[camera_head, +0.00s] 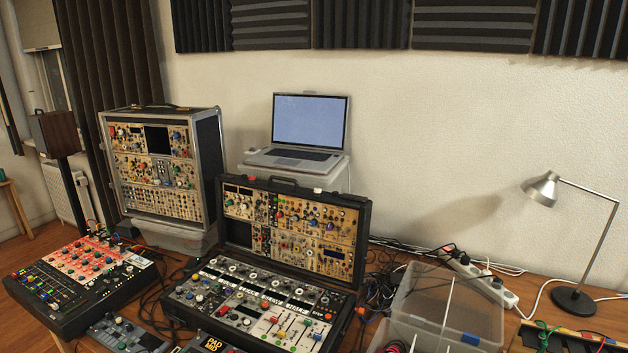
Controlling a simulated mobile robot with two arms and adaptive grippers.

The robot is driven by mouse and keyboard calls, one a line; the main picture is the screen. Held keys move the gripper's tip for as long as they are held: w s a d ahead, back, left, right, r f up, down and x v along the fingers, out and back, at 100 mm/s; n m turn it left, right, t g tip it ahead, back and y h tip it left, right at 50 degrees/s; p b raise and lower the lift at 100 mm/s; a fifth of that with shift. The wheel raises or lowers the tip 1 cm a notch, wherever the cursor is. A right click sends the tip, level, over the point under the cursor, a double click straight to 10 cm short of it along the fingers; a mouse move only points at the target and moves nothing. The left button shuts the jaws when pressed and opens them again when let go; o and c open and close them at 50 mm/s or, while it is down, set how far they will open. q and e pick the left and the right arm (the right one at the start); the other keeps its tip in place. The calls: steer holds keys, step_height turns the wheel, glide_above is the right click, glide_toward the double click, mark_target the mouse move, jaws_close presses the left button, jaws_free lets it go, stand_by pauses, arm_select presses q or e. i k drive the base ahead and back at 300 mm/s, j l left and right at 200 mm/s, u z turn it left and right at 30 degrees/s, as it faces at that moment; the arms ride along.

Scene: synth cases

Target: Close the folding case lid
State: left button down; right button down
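A black folding synth case stands open in the middle of the desk. Its lid (293,225) is raised nearly upright at the back, slightly tilted, with a modular panel of knobs inside and a handle on its top edge. The case base (250,307) lies flat in front, filled with knobs, sliders and coloured buttons. Neither of my grippers shows in the head view.
A tall synth case (157,165) stands behind at left, and a laptop (305,130) sits on a stand behind the lid. A red mixer (85,275) lies left. Clear plastic boxes (440,310), cables, a power strip (480,280) and a lamp (575,240) crowd the right.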

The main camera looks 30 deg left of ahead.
mark_target(255, 233)
steer(key=u, duration=1.35)
